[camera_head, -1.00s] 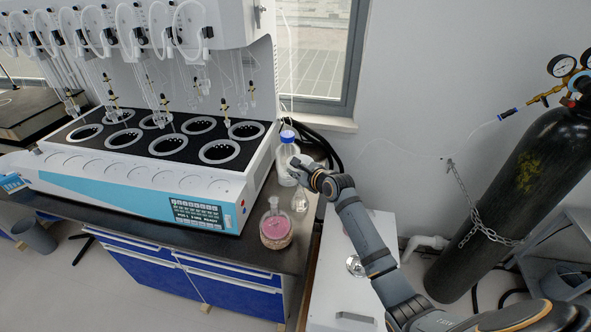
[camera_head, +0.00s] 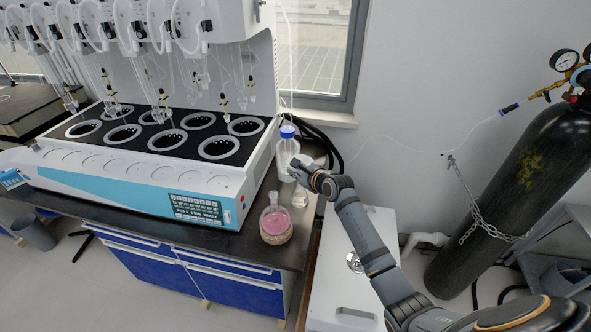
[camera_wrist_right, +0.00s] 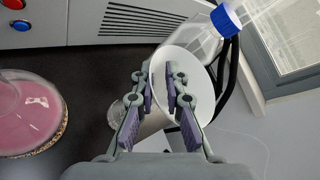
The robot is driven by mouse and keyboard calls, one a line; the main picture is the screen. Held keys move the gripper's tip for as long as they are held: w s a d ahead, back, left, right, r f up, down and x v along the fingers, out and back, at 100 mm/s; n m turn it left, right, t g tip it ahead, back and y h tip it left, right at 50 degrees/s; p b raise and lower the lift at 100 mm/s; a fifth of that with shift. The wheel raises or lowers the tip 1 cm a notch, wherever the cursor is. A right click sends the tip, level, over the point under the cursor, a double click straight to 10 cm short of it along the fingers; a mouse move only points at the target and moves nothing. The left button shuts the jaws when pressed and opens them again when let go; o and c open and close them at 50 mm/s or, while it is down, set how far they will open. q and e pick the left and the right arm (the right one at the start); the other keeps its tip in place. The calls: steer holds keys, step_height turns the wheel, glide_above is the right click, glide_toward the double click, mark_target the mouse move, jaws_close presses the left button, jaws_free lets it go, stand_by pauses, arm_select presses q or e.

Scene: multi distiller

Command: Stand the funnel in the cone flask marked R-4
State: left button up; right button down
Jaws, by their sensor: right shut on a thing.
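My right gripper (camera_head: 300,167) is above the bench's right end. In the right wrist view it (camera_wrist_right: 160,100) is shut on a white funnel (camera_wrist_right: 182,62), whose wide mouth shows between and beyond the fingers. A small clear glass vessel (camera_head: 300,196), likely the cone flask, stands on the bench just below the gripper in the head view. It shows partly behind the left finger in the wrist view (camera_wrist_right: 115,114). No R-4 mark can be read. The funnel is apart from this glass. My left gripper is not in view.
A round flask of pink liquid (camera_head: 275,223) stands near the bench's front edge. A blue-capped bottle (camera_head: 288,148) stands behind the gripper, close to the funnel in the wrist view. The distiller (camera_head: 150,190) fills the left. A gas cylinder (camera_head: 505,205) stands at right.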

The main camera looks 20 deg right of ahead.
steer(key=shift+f+b, duration=0.45)
steer(key=shift+f, duration=0.75)
steer(key=c, duration=1.3)
jaws_free()
steer(key=shift+s, duration=0.1)
steer(key=v, duration=1.2)
steer(key=shift+r, duration=0.1)
